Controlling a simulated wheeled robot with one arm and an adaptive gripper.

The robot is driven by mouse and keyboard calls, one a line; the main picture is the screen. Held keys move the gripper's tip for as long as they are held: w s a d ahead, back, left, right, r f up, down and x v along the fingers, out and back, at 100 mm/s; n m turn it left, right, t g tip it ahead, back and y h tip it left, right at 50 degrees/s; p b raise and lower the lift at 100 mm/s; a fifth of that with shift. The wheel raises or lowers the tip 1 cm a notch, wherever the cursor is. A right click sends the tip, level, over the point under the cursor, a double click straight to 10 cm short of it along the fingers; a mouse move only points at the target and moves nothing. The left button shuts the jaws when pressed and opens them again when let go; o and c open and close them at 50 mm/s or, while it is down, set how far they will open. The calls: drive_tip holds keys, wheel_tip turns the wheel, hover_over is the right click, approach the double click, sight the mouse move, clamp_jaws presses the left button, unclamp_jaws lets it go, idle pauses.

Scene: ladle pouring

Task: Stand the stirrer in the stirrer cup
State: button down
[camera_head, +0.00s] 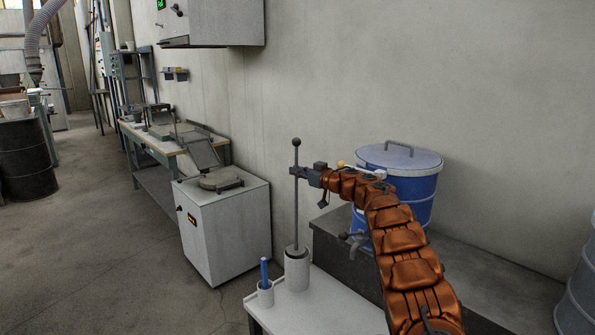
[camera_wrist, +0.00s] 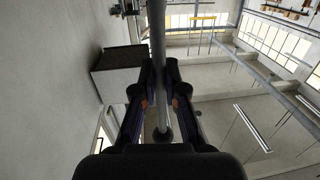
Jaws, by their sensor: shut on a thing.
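The stirrer (camera_head: 296,205) is a long thin grey rod with a dark ball on its top end, and it stands upright. My gripper (camera_head: 299,172) is shut on the rod a little below the ball. In the wrist view, the rod (camera_wrist: 157,35) runs between the fingers of my gripper (camera_wrist: 158,72), with the ball near the palm. The stirrer cup (camera_head: 297,274) is a pale cylinder directly under the rod. A grey wider part of the stirrer shows at the cup's rim; I cannot tell how deep the lower end sits.
The cup stands on a white table (camera_head: 335,312). A smaller cup (camera_head: 265,297) with a blue stick is close at its left. A blue drum (camera_head: 418,190) with a grey lid stands behind my arm. A white cabinet (camera_head: 225,230) is beyond the table. The wall is behind.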

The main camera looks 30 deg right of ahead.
wheel_tip(320, 180, down, 9)
drive_tip(key=b, duration=0.3)
idle(0.9)
drive_tip(key=c, duration=1.2)
unclamp_jaws()
drive_tip(key=shift+o, duration=0.2)
drive_tip(key=v, duration=0.7)
drive_tip(key=shift+s, duration=0.25)
